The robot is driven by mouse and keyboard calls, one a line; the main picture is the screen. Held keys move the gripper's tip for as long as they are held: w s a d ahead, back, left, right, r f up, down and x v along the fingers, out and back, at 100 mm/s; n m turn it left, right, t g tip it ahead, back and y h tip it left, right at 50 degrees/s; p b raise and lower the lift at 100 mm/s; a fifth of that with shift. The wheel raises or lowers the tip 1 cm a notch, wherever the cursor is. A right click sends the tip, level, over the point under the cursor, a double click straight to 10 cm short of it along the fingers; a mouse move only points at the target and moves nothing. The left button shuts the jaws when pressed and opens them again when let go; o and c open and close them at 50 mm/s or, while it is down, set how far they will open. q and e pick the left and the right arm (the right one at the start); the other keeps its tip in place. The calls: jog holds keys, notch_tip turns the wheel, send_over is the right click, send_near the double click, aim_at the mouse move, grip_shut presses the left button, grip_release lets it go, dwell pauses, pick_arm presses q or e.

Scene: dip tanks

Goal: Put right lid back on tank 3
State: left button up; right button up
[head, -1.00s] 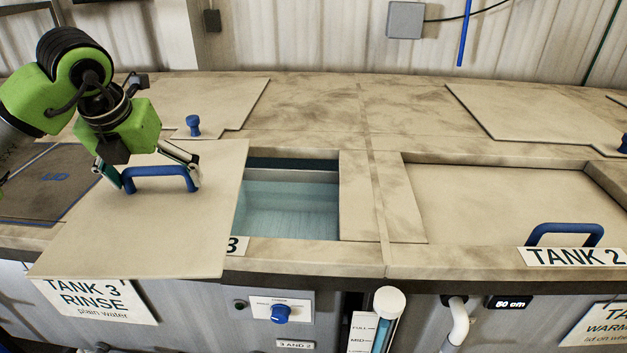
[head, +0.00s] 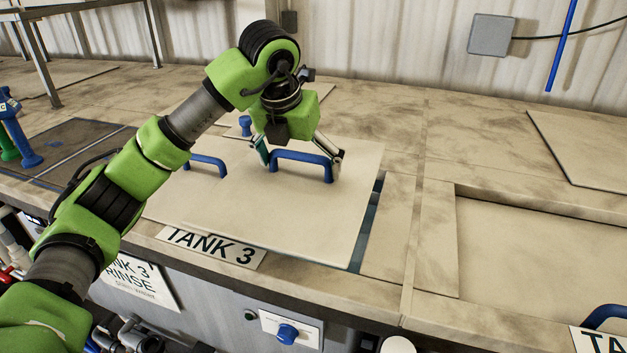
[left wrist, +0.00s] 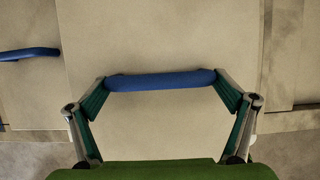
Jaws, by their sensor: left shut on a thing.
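The right lid (head: 270,212) of tank 3 is a flat beige panel with a blue bar handle (head: 301,156). It lies over most of the tank 3 opening, and a narrow strip of water (head: 366,228) shows along its right edge. My left gripper (head: 300,162) is shut on the handle, which also shows between its fingers in the left wrist view (left wrist: 160,81). The other tank 3 lid (head: 180,207), with its own blue handle (head: 207,161), lies to the left, partly covered by the held lid. I cannot tell whether the held lid touches the rim.
The TANK 3 label (head: 211,246) is on the front rim. A blue knob (head: 245,124) stands behind the lid. Tank 2's recessed lid (head: 540,260) is at the right. The counter between the tanks is clear.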

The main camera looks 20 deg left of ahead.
aim_at(309, 165)
pick_arm(q)
jog(key=w+f, duration=0.1)
jog(key=w, duration=0.1)
jog(key=w+f+p, duration=0.1)
jog(key=f, duration=0.1)
jog(key=w+f+p, duration=0.1)
jog(key=w+f, duration=0.1)
jog(key=shift+w+d, duration=0.25)
jog(key=shift+w, duration=0.05)
jog(key=shift+w+d+f+p, duration=0.1)
jog(key=shift+w+f+p, duration=0.35)
jog(key=shift+f+p, duration=0.1)
notch_tip(309, 165, down, 3)
jog(key=shift+w+f+p, duration=0.1)
jog(key=shift+f+p, duration=0.05)
jog(key=shift+p, duration=0.15)
jog(key=shift+f, duration=0.1)
jog(key=o, duration=1.6)
jog(key=shift+f, duration=0.15)
jog(key=shift+c, duration=0.2)
